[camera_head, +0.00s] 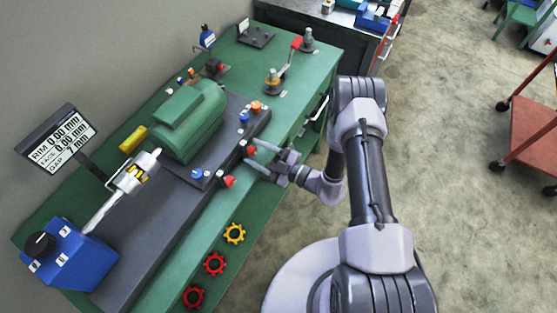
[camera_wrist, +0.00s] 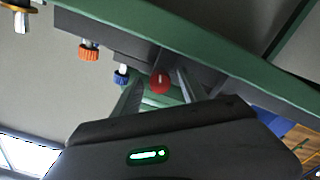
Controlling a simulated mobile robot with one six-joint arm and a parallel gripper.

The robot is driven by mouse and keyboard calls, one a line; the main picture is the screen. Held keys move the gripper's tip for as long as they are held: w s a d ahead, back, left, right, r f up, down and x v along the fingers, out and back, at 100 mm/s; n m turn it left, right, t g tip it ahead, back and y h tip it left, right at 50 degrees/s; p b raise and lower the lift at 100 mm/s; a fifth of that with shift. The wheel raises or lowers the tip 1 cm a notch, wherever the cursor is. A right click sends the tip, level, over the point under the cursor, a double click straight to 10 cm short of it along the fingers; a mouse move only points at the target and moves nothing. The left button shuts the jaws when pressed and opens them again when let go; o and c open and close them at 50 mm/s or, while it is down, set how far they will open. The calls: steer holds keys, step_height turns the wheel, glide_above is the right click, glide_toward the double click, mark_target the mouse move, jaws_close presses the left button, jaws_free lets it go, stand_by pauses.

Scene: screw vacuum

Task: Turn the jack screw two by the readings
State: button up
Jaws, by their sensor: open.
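A red screw knob (camera_head: 250,151) sits at the front edge of the dark base plate, below the green motor (camera_head: 180,122). In the wrist view the red knob (camera_wrist: 160,84) shows between my fingertips. My gripper (camera_head: 257,155) is open, its fingers on either side of this knob; I cannot tell whether they touch it. A second red knob (camera_head: 229,181) is nearer the coupling. Blue knobs (camera_head: 244,117) (camera_head: 197,174) and an orange knob (camera_head: 256,106) are also on the base. The display (camera_head: 62,139) reads RIM 0.00 mm, FACE 0.00 mm, GAP 7 mm. Screw numbers are unreadable.
Gear-shaped pieces (camera_head: 215,263) lie on the green bench's front strip. A red-handled lever (camera_head: 284,68) stands toward the back.

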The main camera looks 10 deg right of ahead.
steer(key=p+v, duration=0.2)
steer(key=v, duration=1.5)
steer(key=shift+s, duration=0.2)
steer(key=shift+d, duration=0.15)
steer(key=s+a+r+n+g+h+b, duration=0.1)
steer(key=s+a+r+n+g, duration=0.15)
steer(key=r+n+g, duration=0.6)
steer(key=s+a+r+n+g+h+b, duration=0.1)
steer(key=a+r+n+g+h, duration=0.2)
steer(key=r+n, duration=1.05)
steer(key=s+d+r+n+t+h+b, duration=0.1)
steer(key=s+r+n+t+h+b, duration=0.2)
steer(key=n, duration=2.5)
steer(key=s+r+t+h, duration=0.3)
steer(key=s+r+h, duration=0.2)
steer(key=shift+s, duration=0.25)
